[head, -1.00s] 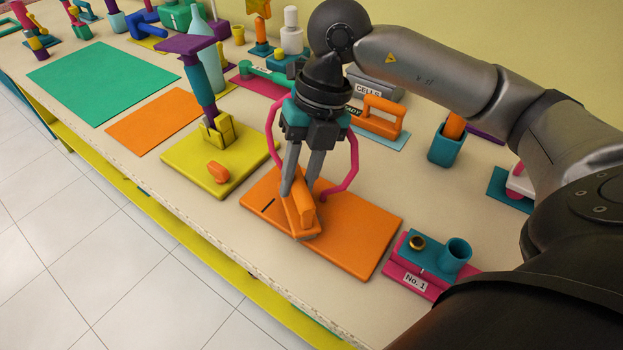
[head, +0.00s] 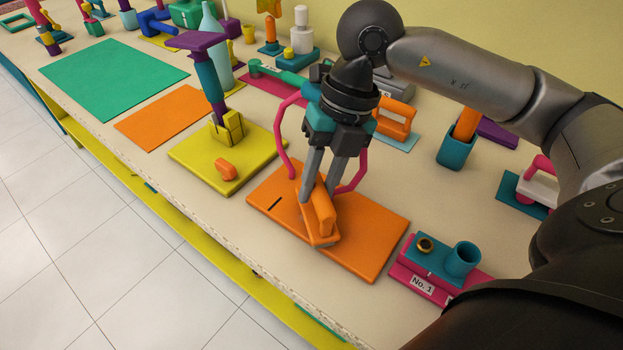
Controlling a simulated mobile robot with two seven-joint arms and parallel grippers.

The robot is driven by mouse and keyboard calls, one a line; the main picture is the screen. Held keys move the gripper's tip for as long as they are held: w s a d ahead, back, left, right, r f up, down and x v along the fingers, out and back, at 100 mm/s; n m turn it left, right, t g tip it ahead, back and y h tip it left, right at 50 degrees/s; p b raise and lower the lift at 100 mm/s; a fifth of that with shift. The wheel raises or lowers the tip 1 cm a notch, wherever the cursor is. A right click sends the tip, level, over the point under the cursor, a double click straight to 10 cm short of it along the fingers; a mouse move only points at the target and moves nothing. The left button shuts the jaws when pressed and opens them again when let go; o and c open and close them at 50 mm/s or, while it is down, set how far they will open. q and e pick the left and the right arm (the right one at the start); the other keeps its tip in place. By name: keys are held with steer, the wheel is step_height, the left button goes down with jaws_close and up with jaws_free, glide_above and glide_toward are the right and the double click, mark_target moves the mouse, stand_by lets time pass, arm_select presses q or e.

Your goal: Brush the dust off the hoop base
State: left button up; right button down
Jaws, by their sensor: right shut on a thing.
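The hoop base appears to be the flat orange board (head: 372,242) at the bench's front edge, with a thin black mark near its left end. Pink curved bars (head: 282,140), apparently the hoop, show on both sides of my right gripper; their middle is hidden behind it. My right gripper (head: 317,197) points down over the board, shut on an orange block-like brush (head: 323,222). The brush is low at the board's surface; I cannot tell whether it touches. No dust can be made out. My left gripper is not in view.
Left of the board is a yellow plate (head: 190,160) with a purple-topped post and an orange piece. To the right stands a pink and teal block (head: 425,287) labelled No. 1. An orange-handled item (head: 397,122) and teal cup (head: 457,150) stand behind.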

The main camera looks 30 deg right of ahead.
steer(key=shift+r, duration=0.1)
steer(key=shift+r+p, duration=0.5)
steer(key=shift+r, duration=0.05)
step_height(320, 180, up, 7)
steer(key=p, duration=0.6)
steer(key=shift+r, duration=0.1)
stand_by(0.4)
